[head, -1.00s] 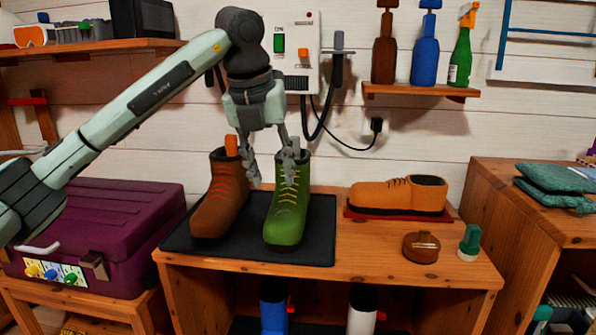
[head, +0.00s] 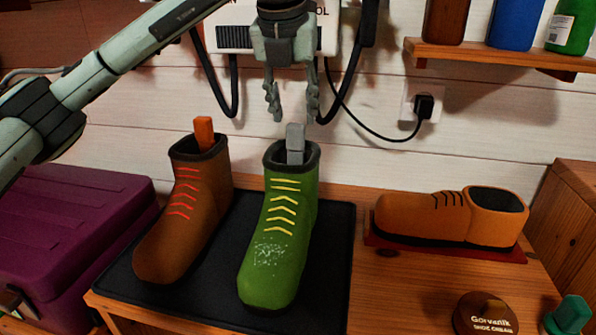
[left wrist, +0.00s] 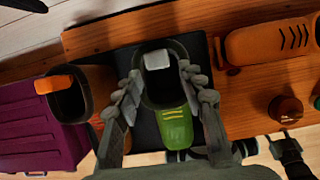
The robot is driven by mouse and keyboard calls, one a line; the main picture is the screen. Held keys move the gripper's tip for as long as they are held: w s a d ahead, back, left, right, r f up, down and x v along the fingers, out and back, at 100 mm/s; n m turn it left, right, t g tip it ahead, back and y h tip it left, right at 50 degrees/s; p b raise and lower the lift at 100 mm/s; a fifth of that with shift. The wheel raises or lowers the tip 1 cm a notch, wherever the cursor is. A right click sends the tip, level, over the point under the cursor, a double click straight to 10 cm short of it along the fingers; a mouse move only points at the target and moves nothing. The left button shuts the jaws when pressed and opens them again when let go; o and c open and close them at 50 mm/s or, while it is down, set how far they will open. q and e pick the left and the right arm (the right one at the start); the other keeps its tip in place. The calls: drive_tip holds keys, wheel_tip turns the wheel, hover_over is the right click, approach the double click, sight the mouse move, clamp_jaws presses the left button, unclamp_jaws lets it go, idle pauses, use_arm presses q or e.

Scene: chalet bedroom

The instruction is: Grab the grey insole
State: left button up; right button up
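The grey insole (head: 295,143) stands upright in the green boot (head: 280,230), its top end sticking out of the boot's opening. In the left wrist view the insole (left wrist: 157,59) shows at the far side of the boot's opening, between and beyond my fingertips. My left gripper (head: 291,112) is open and empty, pointing down just above the insole with a finger on each side. It does not touch the insole in the head view. The insole's lower part is hidden inside the boot.
A brown boot (head: 184,215) with an orange insole (head: 204,133) stands left of the green boot on a black mat (head: 335,270). An orange shoe (head: 445,216), a shoe cream tin (head: 485,314) and a purple case (head: 75,225) are nearby. A cable hangs behind.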

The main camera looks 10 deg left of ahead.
sight(294, 129)
use_arm(q)
drive_tip(key=shift+x, duration=0.8)
drive_tip(key=x, duration=0.5)
drive_tip(key=shift+s+a, duration=0.15)
drive_tip(key=shift+s, duration=0.05)
clamp_jaws()
